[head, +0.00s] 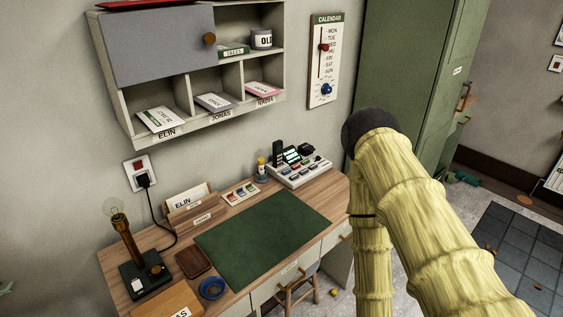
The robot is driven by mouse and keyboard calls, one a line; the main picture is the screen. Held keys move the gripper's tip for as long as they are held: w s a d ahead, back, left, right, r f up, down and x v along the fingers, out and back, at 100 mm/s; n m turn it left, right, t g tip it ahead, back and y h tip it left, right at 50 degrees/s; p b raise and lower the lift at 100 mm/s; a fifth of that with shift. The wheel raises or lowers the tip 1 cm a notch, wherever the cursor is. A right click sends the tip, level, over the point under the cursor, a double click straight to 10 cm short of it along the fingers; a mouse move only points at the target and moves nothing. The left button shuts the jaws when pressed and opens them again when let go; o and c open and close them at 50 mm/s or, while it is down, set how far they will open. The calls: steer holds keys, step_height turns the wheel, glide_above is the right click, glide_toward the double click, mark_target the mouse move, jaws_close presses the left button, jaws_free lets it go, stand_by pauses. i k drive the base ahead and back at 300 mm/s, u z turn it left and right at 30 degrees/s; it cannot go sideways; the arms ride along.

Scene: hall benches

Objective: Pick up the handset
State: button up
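A pale desk telephone or switchboard unit (300,171) with several coloured keys and a small lit green display stands at the back right corner of the wooden desk. A dark upright piece (278,150) stands at its left end and looks like the handset, but it is too small to be sure. Another dark piece (306,149) sits at the unit's back right. My arm, in a yellow sleeve, rises at the right and bends down past the desk's right end. My gripper is out of the picture.
A green mat (262,234) covers the desk's middle and is bare. A lamp (132,255), blue bowl (212,288), letter holder (193,208) and small bottle (261,170) stand around it. A pigeonhole shelf (185,132) hangs above. A stool (290,287) is under the front edge.

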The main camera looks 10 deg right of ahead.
mark_target(277, 145)
steer(key=z, duration=2)
steer(key=i, duration=2.85)
steer(key=u, duration=3.6)
